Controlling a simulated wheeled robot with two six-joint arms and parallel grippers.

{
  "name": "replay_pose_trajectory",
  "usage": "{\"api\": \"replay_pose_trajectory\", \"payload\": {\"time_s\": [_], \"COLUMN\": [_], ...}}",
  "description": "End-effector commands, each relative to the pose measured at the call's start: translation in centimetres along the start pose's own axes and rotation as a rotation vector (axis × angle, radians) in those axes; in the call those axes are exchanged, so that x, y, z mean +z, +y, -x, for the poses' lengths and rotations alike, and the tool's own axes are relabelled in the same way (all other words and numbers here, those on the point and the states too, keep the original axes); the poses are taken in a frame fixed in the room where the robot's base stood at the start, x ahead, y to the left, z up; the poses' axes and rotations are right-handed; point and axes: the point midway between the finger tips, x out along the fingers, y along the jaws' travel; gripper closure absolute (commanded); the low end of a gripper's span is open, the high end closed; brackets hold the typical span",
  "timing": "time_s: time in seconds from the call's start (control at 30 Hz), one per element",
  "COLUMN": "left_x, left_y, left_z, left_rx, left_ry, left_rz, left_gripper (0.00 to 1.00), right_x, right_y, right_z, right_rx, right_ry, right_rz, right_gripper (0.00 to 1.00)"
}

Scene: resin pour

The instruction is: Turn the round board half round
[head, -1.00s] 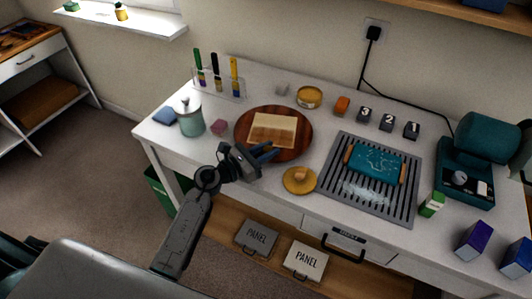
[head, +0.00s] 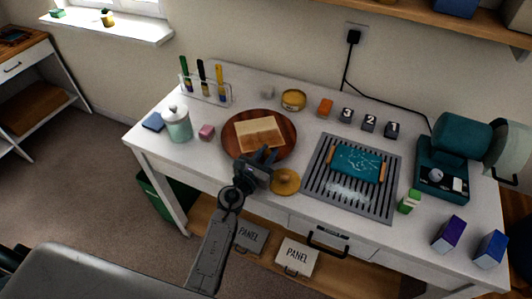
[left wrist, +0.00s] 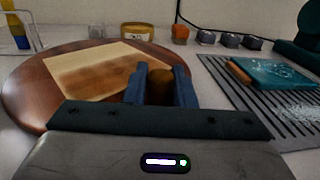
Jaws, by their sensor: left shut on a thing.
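The round board (head: 231,147) is a dark brown wooden disc on the white desk, left of the grey ribbed mat. A pale rectangular wooden panel (head: 258,132) lies on it. The board also shows in the left wrist view (left wrist: 30,85), with the panel (left wrist: 90,70) on top. My left gripper (head: 267,155) is at the board's near edge. Its blue fingers (left wrist: 160,88) are shut on a brown, knob-like part at the board's rim; the fingers hide much of it. My right gripper is not in view.
A yellow lid with a knob (head: 286,181) lies close right of my gripper. The ribbed mat (head: 318,180) holds a teal board.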

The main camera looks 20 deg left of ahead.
Motion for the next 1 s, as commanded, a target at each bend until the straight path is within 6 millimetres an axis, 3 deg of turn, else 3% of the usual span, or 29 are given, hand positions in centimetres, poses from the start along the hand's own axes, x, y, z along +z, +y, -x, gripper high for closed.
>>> {"api": "replay_pose_trajectory", "payload": {"time_s": [0.17,0.2,0.3,0.67,1.0], "left_x": [0.3,0.3,0.2,0.0,-0.3], "left_y": [0.1,0.1,0.1,0.0,0.1], "left_z": [-0.1,-0.1,-0.1,0.7,6.9], "left_rx": [0.0,0.0,0.0,-0.001,0.0], "left_ry": [-0.005,-0.005,-0.004,-0.001,0.0], "left_rz": [-0.001,-0.001,-0.001,-0.001,-0.001], "left_gripper": [1.0,0.71,0.57,0.57,0.57], "right_x": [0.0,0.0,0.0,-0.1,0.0], "right_y": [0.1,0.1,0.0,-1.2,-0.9], "right_z": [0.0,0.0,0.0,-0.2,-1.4], "right_rx": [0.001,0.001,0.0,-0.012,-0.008], "right_ry": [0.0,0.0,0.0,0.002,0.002], "right_rz": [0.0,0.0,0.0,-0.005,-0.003], "right_gripper": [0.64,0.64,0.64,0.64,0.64]}}
